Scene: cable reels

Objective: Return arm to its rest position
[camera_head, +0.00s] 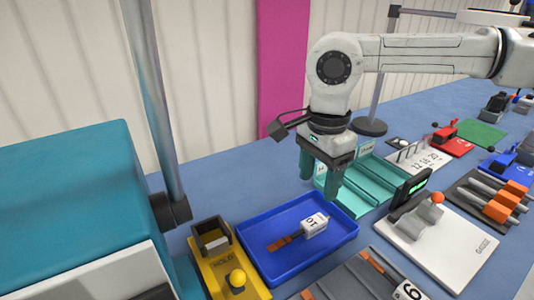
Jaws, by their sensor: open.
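My gripper (319,181) hangs from my white arm with its two teal fingers pointing down and apart.
A yellow device (215,270) stands left of the tray. A white device with an orange knob (445,250) stands to the right. Grey and orange parts (495,205) and red and blue devices lie further right. A metal post and teal box occupy the left.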

